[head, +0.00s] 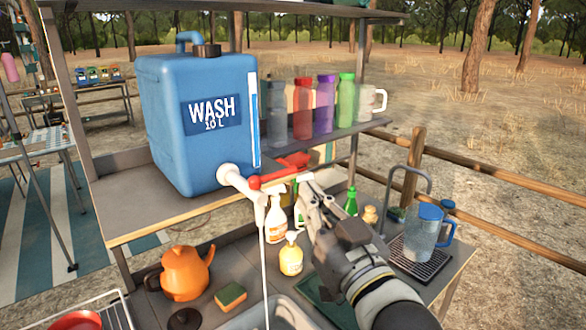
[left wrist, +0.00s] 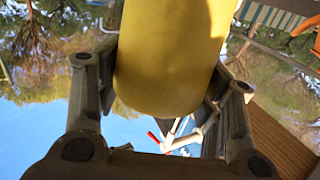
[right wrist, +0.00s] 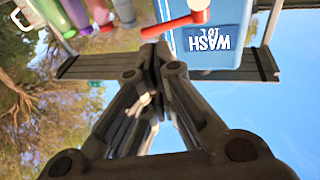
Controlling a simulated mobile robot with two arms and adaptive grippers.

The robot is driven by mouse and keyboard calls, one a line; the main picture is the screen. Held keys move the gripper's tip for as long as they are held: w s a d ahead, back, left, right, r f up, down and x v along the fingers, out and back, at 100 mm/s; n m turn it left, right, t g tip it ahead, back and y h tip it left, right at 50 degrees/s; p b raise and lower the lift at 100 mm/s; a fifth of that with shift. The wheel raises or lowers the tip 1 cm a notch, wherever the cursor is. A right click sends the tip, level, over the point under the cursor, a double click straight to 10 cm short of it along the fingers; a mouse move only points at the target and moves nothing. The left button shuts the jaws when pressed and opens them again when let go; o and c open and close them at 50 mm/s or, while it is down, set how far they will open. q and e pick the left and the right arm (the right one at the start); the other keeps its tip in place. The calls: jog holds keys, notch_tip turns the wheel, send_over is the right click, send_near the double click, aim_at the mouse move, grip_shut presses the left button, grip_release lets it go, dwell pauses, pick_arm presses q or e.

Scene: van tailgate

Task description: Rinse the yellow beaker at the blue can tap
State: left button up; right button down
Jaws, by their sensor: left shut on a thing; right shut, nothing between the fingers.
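The blue can (head: 170,125), marked WASH 10 L, stands on the shelf. Its white tap (head: 262,198) has a red lever (head: 280,172) pointing right. A thin white stream (head: 264,270) falls from the tap towards the grey basin (head: 285,312). My right gripper (head: 305,190) is shut and empty just right of the tap, near the lever; whether it touches is unclear. The can also shows in the right wrist view (right wrist: 228,15). My left gripper (left wrist: 165,75) is shut on the yellow beaker (left wrist: 170,50), seen only in the left wrist view. The beaker's inside is hidden.
An orange kettle (head: 185,273), a sponge (head: 230,295) and a yellow soap bottle (head: 291,255) stand on the lower counter. Coloured bottles (head: 325,105) line the shelf. A clear jug with a blue lid (head: 425,235) stands on a rack at right.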

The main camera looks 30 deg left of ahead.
aim_at(274, 176)
pick_arm(q)
jog(key=shift+r+p, duration=1.15)
jog(key=shift+r, duration=0.25)
pick_arm(e)
jog(key=x, duration=0.7)
jog(key=shift+w+d, duration=0.1)
